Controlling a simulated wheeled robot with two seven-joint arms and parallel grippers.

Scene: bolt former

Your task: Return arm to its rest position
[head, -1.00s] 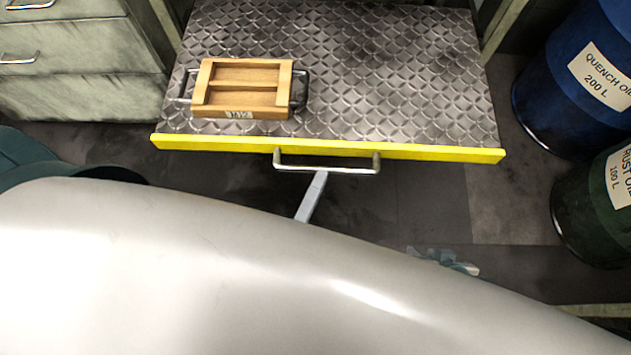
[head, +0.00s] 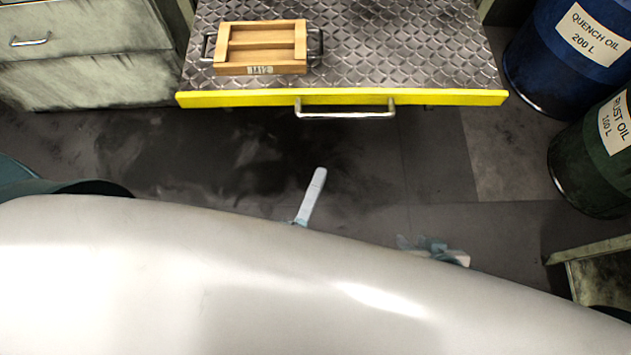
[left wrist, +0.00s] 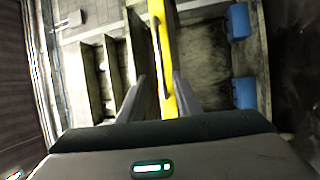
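My left gripper (head: 312,192) shows in the head view as one pale finger above my large light body shell. The finger is below and apart from the metal handle (head: 345,112) of the yellow-edged drawer (head: 420,97). In the left wrist view, both fingers of the left gripper (left wrist: 158,98) are spread, with nothing held between them. The yellow edge (left wrist: 166,60) appears beyond that gap. My right gripper (head: 436,250) shows only as a small teal and white part at the shell's edge. Its fingers are too hidden to judge.
A wooden tray (head: 260,68) with metal side handles stands on the patterned metal top of the drawer unit. A blue quench oil drum (head: 560,85) and a green drum (head: 585,165) stand at the right. A drawer cabinet (head: 90,75) is at the left. Dark floor (head: 220,150) is open between.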

